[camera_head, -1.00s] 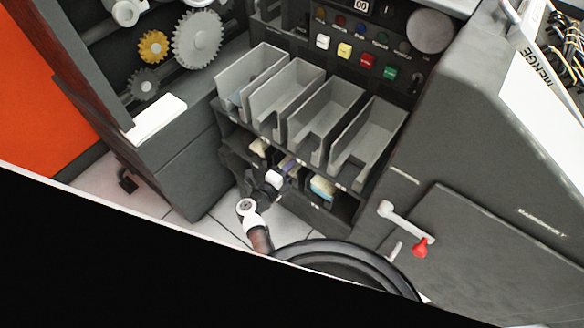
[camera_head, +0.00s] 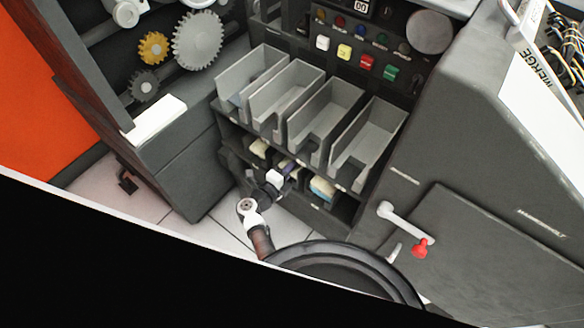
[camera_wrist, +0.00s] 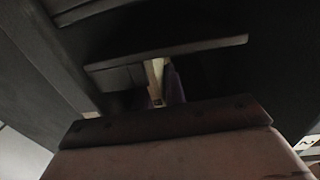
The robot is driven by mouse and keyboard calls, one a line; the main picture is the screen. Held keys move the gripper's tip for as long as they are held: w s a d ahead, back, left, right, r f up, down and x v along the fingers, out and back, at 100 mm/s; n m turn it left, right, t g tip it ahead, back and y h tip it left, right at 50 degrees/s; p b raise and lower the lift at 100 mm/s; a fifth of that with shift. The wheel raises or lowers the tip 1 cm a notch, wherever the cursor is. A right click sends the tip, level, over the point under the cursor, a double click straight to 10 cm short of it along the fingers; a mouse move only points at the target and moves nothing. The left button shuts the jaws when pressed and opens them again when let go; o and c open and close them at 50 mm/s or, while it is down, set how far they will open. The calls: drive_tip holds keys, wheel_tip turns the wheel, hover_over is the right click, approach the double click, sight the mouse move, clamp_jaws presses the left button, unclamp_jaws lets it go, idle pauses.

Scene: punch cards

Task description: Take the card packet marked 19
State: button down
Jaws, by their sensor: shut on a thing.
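My gripper (camera_head: 288,168) reaches into the middle bay of the low shelf under the grey trays. It is shut on a card packet with a purple band (camera_head: 287,161), which is mostly hidden by the gripper and the shelf. In the dark wrist view, a cream strip and a purple patch (camera_wrist: 173,84) show beyond the near brown edge. A cream packet (camera_head: 258,148) lies in the bay to the left. A cream packet with a blue band (camera_head: 322,188) lies in the bay to the right. No number can be read on any packet.
Several open grey trays (camera_head: 372,140) overhang the low shelf (camera_head: 342,212). A dark cabinet (camera_head: 185,165) stands to the left. A crank with a red knob (camera_head: 420,248) juts from the right-hand machine. Tiled floor (camera_head: 215,222) is open in front of the shelf.

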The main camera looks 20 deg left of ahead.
drive_tip(key=shift+r+p, duration=0.65)
drive_tip(key=shift+p, duration=0.25)
drive_tip(key=shift+s+a+r, duration=0.1)
drive_tip(key=shift+s, duration=0.15)
drive_tip(key=f+v, duration=0.2)
drive_tip(key=v, duration=2.1)
drive_tip(key=shift+s+p, duration=0.3)
drive_tip(key=shift+p, duration=0.1)
drive_tip(key=shift+a, duration=0.15)
